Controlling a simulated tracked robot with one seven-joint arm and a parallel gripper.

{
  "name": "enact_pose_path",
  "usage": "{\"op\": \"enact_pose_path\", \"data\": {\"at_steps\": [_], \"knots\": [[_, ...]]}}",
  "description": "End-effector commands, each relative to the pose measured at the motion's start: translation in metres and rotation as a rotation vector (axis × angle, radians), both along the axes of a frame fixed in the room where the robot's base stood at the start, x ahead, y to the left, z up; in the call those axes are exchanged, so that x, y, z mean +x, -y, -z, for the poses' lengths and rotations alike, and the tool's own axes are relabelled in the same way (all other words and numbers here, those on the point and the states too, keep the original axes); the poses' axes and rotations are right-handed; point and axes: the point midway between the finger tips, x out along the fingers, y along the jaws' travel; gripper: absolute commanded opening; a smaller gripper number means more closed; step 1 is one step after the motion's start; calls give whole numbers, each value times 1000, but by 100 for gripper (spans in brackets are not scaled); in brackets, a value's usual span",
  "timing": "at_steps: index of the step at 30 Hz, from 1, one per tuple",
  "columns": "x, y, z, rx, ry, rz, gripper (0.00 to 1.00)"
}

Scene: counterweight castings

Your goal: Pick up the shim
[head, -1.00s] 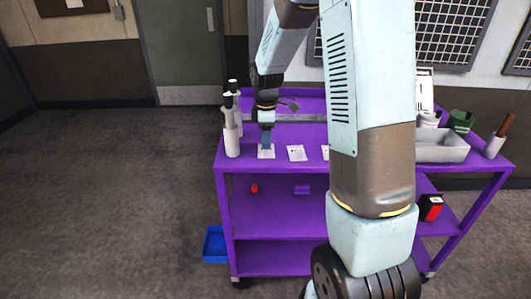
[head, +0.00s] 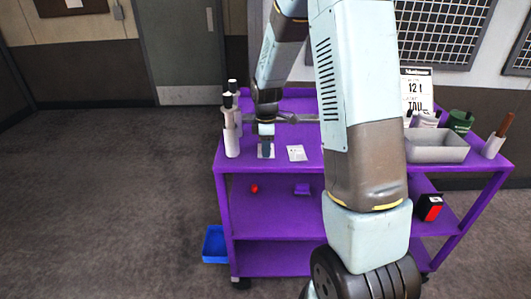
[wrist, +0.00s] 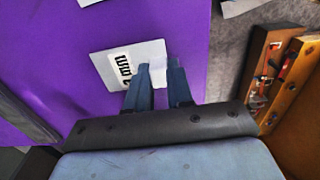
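My gripper (head: 267,150) points down at a white card (head: 260,155) at the left front of the purple cart top. In the wrist view my gripper's fingers (wrist: 159,68) stand apart, with a narrow gap between their tips. The white card with black print (wrist: 115,67) lies under the fingertips. A small pale grey piece (wrist: 157,74) shows in the gap and may be the shim. I cannot tell whether the fingers touch it. The fingers hide part of the card.
White bottles (head: 231,135) stand close left of my gripper. Another printed card (head: 297,153) lies to the right. A grey metal tray (head: 437,147) is on the right of the cart (head: 272,178). My arm hides the cart's middle.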

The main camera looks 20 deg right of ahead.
Motion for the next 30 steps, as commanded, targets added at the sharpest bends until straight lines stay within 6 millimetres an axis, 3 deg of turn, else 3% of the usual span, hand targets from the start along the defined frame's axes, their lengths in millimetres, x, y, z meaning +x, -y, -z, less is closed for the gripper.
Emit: {"op": "enact_pose_path", "data": {"at_steps": [5,19,26,30], "knots": [[0,0,0,0,0,0,0],[0,0,-4,1,1,-1,0],[0,0,-35,0,5,-1,0],[-19,-2,-55,0,4,0,0]]}}
